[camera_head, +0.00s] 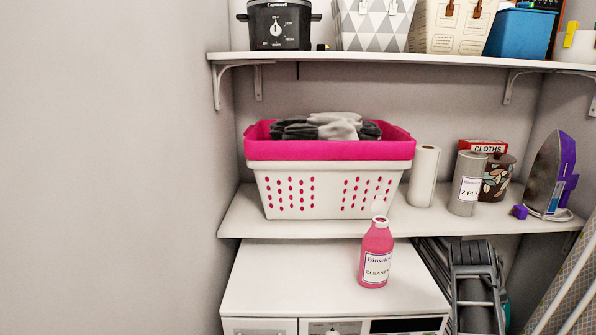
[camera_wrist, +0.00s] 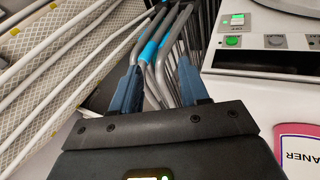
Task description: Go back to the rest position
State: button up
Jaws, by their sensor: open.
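My gripper (camera_wrist: 160,88) shows in the wrist view with its two blue-grey fingers apart and nothing between them. Behind the fingers are the grey and blue tubes of a folded frame (camera_wrist: 165,40). A pink cleaner bottle (camera_head: 376,255) stands upright on top of the white dryer (camera_head: 290,275) in the head view. Part of the bottle (camera_wrist: 298,150) also shows at the lower right of the wrist view, beside my gripper and apart from the fingers. My gripper and arm are not visible in the head view.
A white and pink laundry basket (camera_head: 330,175) with dark and grey cloth sits on the middle shelf (camera_head: 450,222). A paper roll (camera_head: 423,175), a grey can (camera_head: 466,183) and an iron (camera_head: 548,175) stand to its right. A patterned ironing board (camera_head: 570,290) leans at the right.

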jog(key=s+d+f+n+t+h, duration=0.25)
jog(key=s+d+f, duration=0.25)
jog(key=s+f, duration=0.45)
jog(key=s+a+n+t+y, duration=0.1)
jog(key=s+a+t, duration=0.2)
jog(key=s, duration=0.6)
jog(key=s+a+n+t+y, duration=0.1)
jog(key=s+a+t+y, duration=0.2)
jog(key=s, duration=0.5)
jog(key=s+a+r+t+y, duration=0.2)
jog(key=s+a+r, duration=0.3)
jog(key=s+a, duration=0.75)
jog(key=s+a+r+m+t+y+b, duration=0.1)
jog(key=s+a+r, duration=0.4)
jog(key=s+r, duration=0.6)
jog(key=shift+s+a+r+m+t+y, duration=0.2)
jog(key=shift+s+r+m+t+y, duration=0.3)
jog(key=shift+r+m, duration=0.85)
jog(key=shift+w+r, duration=0.1)
